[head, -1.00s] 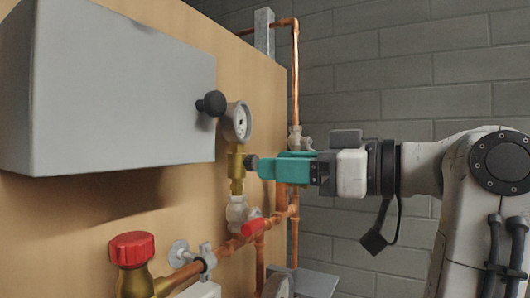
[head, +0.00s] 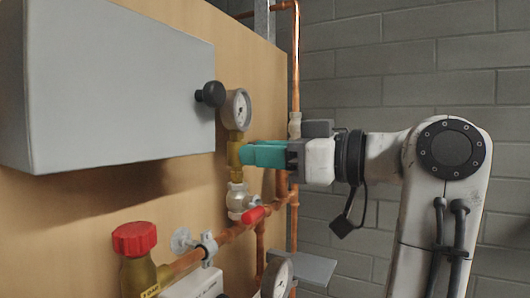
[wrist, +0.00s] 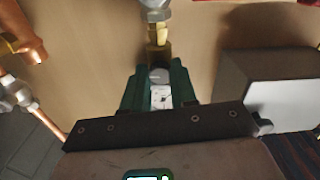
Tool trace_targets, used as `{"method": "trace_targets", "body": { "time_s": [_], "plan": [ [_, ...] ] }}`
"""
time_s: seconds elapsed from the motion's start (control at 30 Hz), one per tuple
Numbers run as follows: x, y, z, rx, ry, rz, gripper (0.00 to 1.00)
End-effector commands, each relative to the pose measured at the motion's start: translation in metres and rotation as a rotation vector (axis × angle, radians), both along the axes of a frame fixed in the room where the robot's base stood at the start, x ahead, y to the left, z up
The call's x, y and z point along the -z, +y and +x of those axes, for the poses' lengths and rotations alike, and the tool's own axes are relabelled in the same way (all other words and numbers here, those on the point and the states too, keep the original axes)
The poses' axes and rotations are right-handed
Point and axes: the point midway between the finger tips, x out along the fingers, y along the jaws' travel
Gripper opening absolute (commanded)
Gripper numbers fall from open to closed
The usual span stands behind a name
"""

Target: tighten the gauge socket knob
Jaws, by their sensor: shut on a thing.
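The gauge socket knob (wrist: 159,75) is a small grey round knob on the side of the brass gauge socket (head: 235,160), which stands below the round pressure gauge (head: 236,109). The brass socket also shows in the wrist view (wrist: 158,50). My gripper (head: 246,155) has teal fingers and comes in from the right. In the wrist view my gripper (wrist: 158,78) has one finger on each side of the knob and is shut on it. In the head view the fingers hide the knob.
A grey box (head: 110,85) with a black knob (head: 211,94) sits left of the gauge. Below are a red-handled valve (head: 254,214), copper pipes (head: 226,236), a red cap (head: 134,238) and another gauge (head: 276,280). The wall behind my arm is grey block.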

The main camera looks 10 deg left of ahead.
Motion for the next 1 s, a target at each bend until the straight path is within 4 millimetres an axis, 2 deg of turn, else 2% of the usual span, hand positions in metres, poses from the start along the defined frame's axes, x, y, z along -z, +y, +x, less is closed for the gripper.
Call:
{"method": "trace_targets", "body": {
  "time_s": [0.03,0.2,0.57,1.0],
  "plan": [
    [-0.0002,-0.0003,0.0001,0.001,0.0,0.0,0.13],
    [-0.0003,-0.0002,0.0001,0.001,0.0,0.0,0.0],
    [-0.0001,-0.0007,0.0003,0.002,0.055,0.023,0.0],
    [-0.0003,-0.0009,0.0004,0.002,0.373,0.153,0.0]
  ]
}}
